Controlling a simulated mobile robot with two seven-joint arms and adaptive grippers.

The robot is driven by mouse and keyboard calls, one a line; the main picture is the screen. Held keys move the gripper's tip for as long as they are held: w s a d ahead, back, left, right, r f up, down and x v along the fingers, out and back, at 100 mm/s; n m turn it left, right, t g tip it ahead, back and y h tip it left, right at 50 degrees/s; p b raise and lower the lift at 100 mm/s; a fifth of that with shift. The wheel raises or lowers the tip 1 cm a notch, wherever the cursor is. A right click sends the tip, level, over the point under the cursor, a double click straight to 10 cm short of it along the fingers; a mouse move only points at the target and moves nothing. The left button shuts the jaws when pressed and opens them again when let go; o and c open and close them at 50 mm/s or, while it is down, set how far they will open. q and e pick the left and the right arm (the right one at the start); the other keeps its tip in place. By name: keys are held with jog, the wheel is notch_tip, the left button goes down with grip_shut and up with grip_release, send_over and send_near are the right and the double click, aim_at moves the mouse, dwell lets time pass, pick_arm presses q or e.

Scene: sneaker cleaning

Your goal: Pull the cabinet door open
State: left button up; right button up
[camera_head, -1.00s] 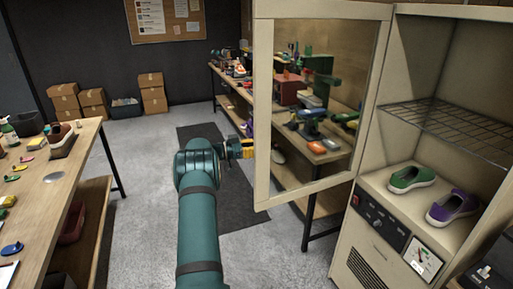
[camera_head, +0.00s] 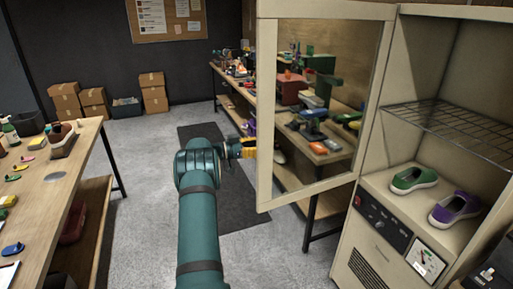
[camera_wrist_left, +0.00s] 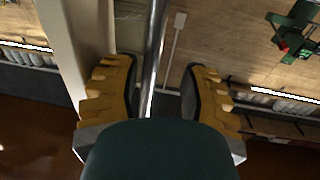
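The cream cabinet (camera_head: 421,165) stands at the right of the head view with its inside exposed. Its glass-panelled door (camera_head: 265,120) stands swung wide out to the left. My left gripper (camera_head: 247,148), with yellow fingers, is at the door's free edge and partly hidden by it. In the left wrist view, the upright metal handle bar (camera_wrist_left: 155,60) runs between the two spread fingers (camera_wrist_left: 153,95), with a gap visible on each side. The door frame (camera_wrist_left: 75,60) shows left of the bar. My right gripper is not seen.
A green shoe (camera_head: 413,180) and a purple shoe (camera_head: 455,208) sit inside the cabinet below a wire rack (camera_head: 465,130). A cluttered workbench (camera_head: 85,150) stands at the left. Another bench shows behind and through the door glass. Open floor with a dark mat (camera_head: 240,205) lies between.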

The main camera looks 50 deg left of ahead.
pick_arm(q)
jog(key=v, duration=1.2)
dwell(0.5)
